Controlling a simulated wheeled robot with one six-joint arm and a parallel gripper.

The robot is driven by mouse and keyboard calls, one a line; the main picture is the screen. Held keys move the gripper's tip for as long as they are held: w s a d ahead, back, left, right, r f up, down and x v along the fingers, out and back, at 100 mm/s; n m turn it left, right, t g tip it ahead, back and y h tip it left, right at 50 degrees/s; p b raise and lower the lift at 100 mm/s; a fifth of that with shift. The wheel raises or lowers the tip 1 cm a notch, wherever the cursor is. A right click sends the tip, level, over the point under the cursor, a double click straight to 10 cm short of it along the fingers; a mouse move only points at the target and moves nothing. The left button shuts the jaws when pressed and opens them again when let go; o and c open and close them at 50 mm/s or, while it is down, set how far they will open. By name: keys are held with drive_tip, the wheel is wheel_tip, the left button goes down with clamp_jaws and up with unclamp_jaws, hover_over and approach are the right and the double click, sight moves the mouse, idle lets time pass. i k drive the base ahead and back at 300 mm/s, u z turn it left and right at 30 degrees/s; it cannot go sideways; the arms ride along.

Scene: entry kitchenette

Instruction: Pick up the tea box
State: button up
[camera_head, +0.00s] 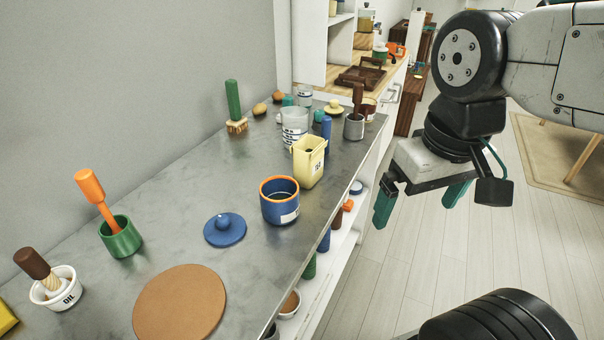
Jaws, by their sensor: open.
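No label that I can read says tea. The most box-like thing is a pale yellow, square, open-topped container (309,166) with a small label, upright on the grey counter (185,245). I cannot tell for sure that it is the tea box. A yellow thing (6,320) at the lower left is cut off by the picture edge. My gripper (421,203) is open and empty, with its teal fingers apart. In the picture it is right of the counter, over the floor side, and apart from the yellow container.
A blue pot with an orange rim (281,207) stands just in front of the yellow container, with a blue lid (225,230) to its left. A white labelled jar (294,130) and a grey cup (354,127) stand behind. A lower shelf (318,290) holds several things.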

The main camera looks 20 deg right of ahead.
sight(309, 162)
drive_tip(key=u, duration=1.25)
drive_tip(key=k, duration=0.55)
drive_tip(key=z, duration=1.5)
drive_tip(key=i, duration=0.5)
